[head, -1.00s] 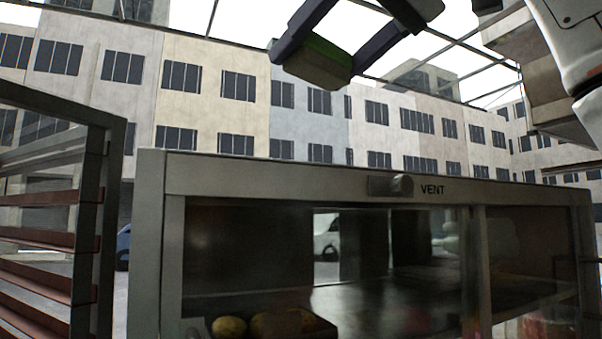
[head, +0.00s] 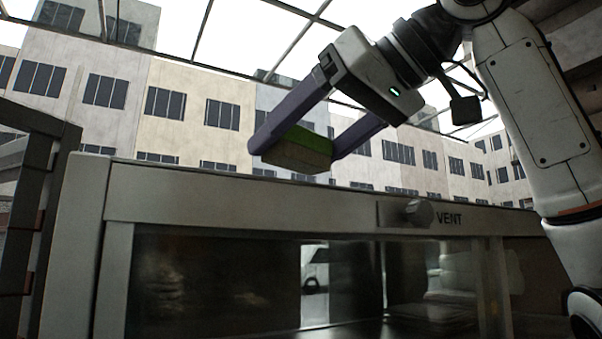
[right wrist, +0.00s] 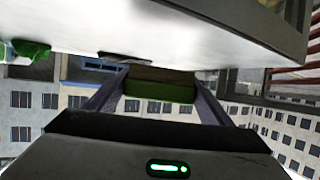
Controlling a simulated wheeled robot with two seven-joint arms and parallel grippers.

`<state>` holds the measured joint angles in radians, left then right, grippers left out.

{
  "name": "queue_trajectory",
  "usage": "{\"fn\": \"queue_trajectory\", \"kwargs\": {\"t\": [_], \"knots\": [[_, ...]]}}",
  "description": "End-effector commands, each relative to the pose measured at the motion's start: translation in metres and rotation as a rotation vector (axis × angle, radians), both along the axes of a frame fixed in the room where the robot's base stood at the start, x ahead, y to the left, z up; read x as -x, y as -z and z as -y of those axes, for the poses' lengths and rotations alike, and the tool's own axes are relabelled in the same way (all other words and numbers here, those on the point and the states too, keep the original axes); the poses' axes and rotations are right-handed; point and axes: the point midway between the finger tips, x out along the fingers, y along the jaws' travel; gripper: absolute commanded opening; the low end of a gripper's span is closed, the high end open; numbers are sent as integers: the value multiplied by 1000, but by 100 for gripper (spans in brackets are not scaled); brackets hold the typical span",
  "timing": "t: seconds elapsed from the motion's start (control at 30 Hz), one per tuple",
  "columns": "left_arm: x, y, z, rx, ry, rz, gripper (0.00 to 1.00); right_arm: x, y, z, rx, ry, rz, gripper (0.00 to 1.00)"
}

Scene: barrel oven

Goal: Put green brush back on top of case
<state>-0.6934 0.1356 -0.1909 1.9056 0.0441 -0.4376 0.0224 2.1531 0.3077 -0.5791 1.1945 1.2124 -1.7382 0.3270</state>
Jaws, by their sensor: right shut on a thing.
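My right gripper (head: 297,150) is shut on the green brush (head: 314,143), a block with a green upper part and a tan-brown lower part, held between its purple fingers. In the head view the brush shows above the top edge of the glass-fronted case (head: 250,212), which carries the word VENT. I cannot tell how far the brush is from the case top. The brush also shows between the fingers in the right wrist view (right wrist: 160,90), close to a pale, broad surface (right wrist: 180,25). My left gripper is not in view.
A vent knob (head: 418,211) sticks out of the case's front frame. A dark rack-like frame (head: 30,200) stands at the left. In the right wrist view a green object (right wrist: 30,48) lies at the pale surface's left edge. Buildings stand behind.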

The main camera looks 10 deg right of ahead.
Motion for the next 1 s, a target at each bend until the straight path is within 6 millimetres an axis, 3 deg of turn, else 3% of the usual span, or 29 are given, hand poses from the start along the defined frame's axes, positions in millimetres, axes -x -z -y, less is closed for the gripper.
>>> {"fn": "queue_trajectory", "kwargs": {"t": [0.3,0.7,0.73,0.8,0.83,1.0], "knots": [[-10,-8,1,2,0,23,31,0,34,1,1,1,1,48],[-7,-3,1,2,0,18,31,0,39,0,0,0,0,48],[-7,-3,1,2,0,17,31,0,40,0,1,0,-1,76],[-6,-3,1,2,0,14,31,0,38,0,1,1,-1,88],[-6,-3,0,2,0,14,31,0,38,0,1,1,-1,93],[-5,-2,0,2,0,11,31,0,38,0,1,0,-1,93]]}}
